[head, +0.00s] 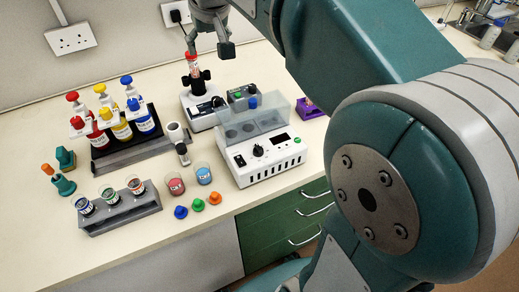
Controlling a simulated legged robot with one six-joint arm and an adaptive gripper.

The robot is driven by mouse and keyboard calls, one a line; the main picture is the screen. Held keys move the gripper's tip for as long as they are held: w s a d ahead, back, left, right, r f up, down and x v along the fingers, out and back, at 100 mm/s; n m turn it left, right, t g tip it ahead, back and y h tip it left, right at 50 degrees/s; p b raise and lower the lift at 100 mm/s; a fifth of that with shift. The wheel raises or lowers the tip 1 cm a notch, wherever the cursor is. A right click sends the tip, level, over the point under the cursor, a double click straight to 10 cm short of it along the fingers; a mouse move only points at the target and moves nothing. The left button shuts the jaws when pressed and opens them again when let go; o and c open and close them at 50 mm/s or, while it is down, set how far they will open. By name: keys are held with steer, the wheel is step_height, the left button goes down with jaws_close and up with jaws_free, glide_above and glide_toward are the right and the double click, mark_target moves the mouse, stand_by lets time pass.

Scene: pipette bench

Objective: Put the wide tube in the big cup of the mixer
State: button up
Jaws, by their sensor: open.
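A tube with a red top and a pale label (193,67) stands nearly upright in the black cup (196,80) of the white mixer (201,117). The cup hides its lower end. My gripper (209,50) is open above the mixer. Its left finger shows just over the tube's top and its right finger is apart from the tube, to the right. I cannot tell whether the left finger touches the tube.
A white device with a clear lid (265,160) stands right of the mixer. A rack of colored bottles (128,140) is at left. Two small beakers (204,176), loose colored caps (198,205) and a grey vial rack (122,215) are in front.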

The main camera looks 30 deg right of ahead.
steer(key=s+f, duration=0.6)
steer(key=s, duration=0.5)
steer(key=s+f, duration=0.7)
steer(key=s, duration=0.5)
steer(key=shift+t, duration=0.3)
steer(key=shift+w, duration=0.1)
stand_by(0.3)
